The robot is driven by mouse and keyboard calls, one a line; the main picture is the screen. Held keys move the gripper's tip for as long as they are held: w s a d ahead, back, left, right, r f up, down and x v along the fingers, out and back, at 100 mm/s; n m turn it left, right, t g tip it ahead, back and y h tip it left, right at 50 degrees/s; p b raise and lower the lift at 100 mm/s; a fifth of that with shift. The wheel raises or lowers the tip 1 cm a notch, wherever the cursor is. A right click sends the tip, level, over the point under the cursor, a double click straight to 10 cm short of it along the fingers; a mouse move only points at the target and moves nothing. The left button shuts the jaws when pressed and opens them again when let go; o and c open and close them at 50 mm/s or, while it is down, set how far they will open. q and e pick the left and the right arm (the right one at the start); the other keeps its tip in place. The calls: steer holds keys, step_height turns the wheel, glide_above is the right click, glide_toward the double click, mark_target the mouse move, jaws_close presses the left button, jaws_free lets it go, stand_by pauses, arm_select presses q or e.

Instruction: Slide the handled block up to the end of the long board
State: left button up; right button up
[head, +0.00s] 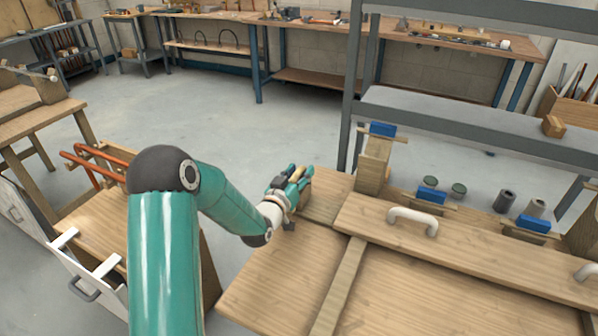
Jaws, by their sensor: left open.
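The long board (480,252) lies across the right part of the bench top, with one white handle (413,220) near its left end and another at the right picture edge. My left gripper (296,181) is open at the bench's back left, left of the board's end and apart from it. A small brown wooden piece (305,194) shows beside its fingers; it may be the handled block, but the gripper hides most of it. I cannot tell whether the fingers touch it. My right gripper is out of view.
A narrow wooden strip (341,285) runs forward from the board. A wooden post with a blue clamp (382,130) stands behind the board's left end. More blue clamps (431,195) and dark cylinders (504,201) stand behind the board. The bench's front left (280,280) is clear.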

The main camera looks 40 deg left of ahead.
arm_select(q)
jaws_close()
stand_by(0.3)
